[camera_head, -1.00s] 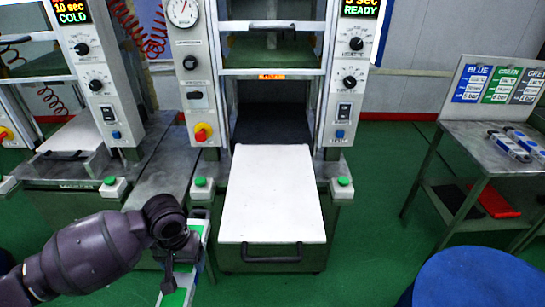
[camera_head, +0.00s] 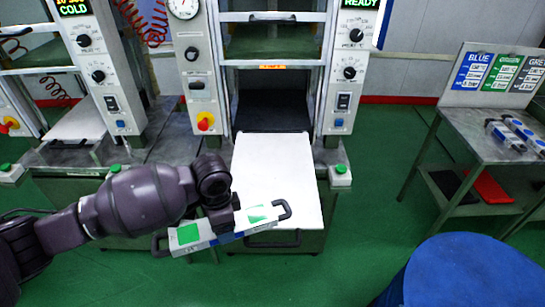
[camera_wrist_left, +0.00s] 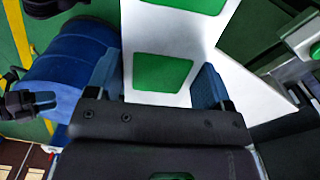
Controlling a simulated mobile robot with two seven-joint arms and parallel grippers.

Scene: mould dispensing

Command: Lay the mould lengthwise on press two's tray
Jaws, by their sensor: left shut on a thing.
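The mould (camera_head: 188,235) is a white bar with green patches and a dark handle at each end. My left gripper (camera_head: 225,218) is shut on its middle and hides part of it. The green patches also show in the wrist view (camera_wrist_left: 162,74), between the blue fingers of my left gripper (camera_wrist_left: 155,88). Press two's white tray (camera_head: 272,170) is pulled out and bare. The mould lies crosswise, slightly tilted in the picture; its right end overlaps the tray's front part, its left end sticks out past the tray's left side.
The open press bay (camera_head: 272,110) is behind the tray, between side columns with knobs and buttons. Another press with a tray (camera_head: 80,125) stands at the left. A side table (camera_head: 470,137) holds several moulds beneath colour labels.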

